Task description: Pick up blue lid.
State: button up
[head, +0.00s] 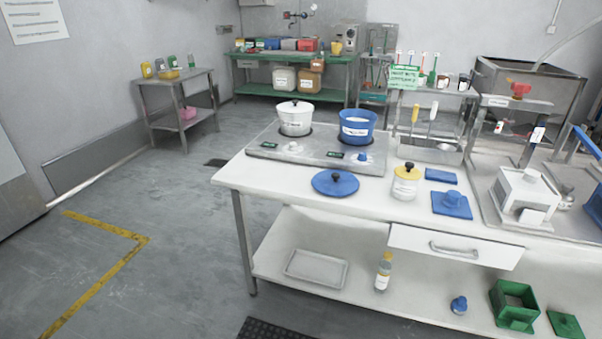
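The blue lid (335,183) is a round flat disc with a dark knob on top. It lies flat on the white table (290,197), near the front edge, in front of the cooktop. A blue pot (357,131) without a lid stands on the cooktop behind it. A white pot (295,118) with a lid and dark knob stands to the left of the blue pot. My gripper is not visible in the head view.
The cooktop (268,150) borders the lid at the back. A white jar with a yellow lid (405,182) and a square blue piece with a knob (452,204) are to its right. The table is clear left of the lid. Open floor (170,240) lies at left.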

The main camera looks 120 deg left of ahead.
aim_at(332, 182)
jog(key=u, duration=3.4)
jog(key=i, duration=1.65)
